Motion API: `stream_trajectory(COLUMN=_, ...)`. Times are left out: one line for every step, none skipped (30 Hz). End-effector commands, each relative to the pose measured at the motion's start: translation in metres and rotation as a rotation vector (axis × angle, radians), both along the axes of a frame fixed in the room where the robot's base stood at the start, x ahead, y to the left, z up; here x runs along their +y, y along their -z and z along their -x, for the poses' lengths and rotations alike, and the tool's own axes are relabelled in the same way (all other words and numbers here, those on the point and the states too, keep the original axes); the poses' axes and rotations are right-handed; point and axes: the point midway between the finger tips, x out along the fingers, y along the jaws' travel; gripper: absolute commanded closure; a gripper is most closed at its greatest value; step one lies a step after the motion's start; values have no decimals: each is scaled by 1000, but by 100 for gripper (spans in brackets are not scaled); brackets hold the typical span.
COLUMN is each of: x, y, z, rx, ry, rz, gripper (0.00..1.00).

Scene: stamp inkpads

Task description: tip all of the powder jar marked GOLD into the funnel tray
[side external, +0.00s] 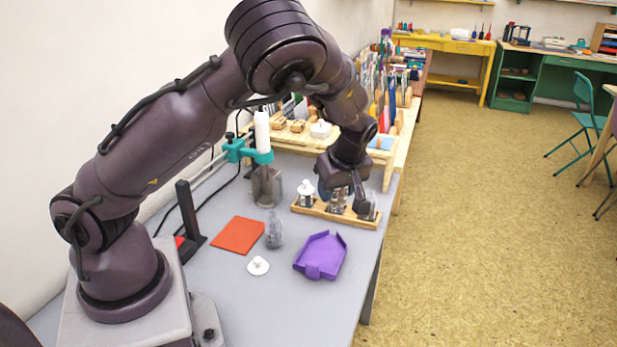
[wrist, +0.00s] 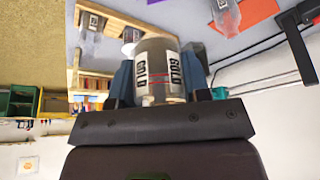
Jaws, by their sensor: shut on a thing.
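My gripper (wrist: 160,82) is shut on a clear jar (wrist: 153,56) whose white labels read GOLD. Its blue-grey fingers press on both sides of the jar. In the side external view my gripper (side external: 344,196) is low at the wooden rack (side external: 323,215), and its fingers partly hide the jar there. I cannot tell whether the jar is clear of the rack. The purple funnel tray (side external: 320,257) lies on the grey table, nearer the camera than the rack, and looks empty. A round white lid (side external: 258,266) lies on the table left of the tray.
Another jar (side external: 306,192) with a white top stands at the rack's left end. A separate clear jar (side external: 274,231) stands between the orange mat (side external: 238,235) and the tray. A grey stand with a teal clamp (side external: 262,156) rises behind. The table around the tray is mostly free.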

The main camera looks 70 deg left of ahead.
Motion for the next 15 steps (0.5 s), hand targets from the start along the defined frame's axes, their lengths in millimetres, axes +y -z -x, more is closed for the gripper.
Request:
stream_trajectory(x=4, y=13, z=4, rx=10, ry=-10, rz=-3, gripper=82)
stream_trajectory(x=4, y=18, z=4, rx=9, ry=-9, rz=-2, gripper=82)
stream_trajectory(x=5, y=25, z=4, rx=9, ry=-10, rz=-2, gripper=82)
stream_trajectory(x=5, y=31, z=4, rx=9, ry=-9, rz=-2, gripper=82)
stream_trajectory(x=4, y=36, z=4, rx=9, ry=-8, rz=-2, gripper=82)
stream_trajectory(x=5, y=42, z=4, rx=9, ry=-8, rz=-1, gripper=82)
stream_trajectory(x=5, y=45, z=4, rx=8, ry=-8, rz=-1, gripper=82)
stream_trajectory(x=5, y=51, z=4, rx=8, ry=-8, rz=-1, gripper=82)
stream_trajectory(x=5, y=57, z=4, rx=7, ry=-8, rz=-1, gripper=82)
stream_trajectory(x=5, y=60, z=4, rx=6, ry=-8, rz=-1, gripper=82)
stream_trajectory(x=5, y=62, z=3, rx=3, ry=-8, rz=0, gripper=82)
stream_trajectory(x=4, y=65, z=3, rx=-3, ry=-8, rz=5, gripper=82)
stream_trajectory(x=4, y=66, z=3, rx=-11, ry=-8, rz=9, gripper=82)
stream_trajectory(x=5, y=67, z=3, rx=-23, ry=-9, rz=14, gripper=82)
stream_trajectory(x=4, y=67, z=3, rx=-42, ry=-10, rz=23, gripper=82)
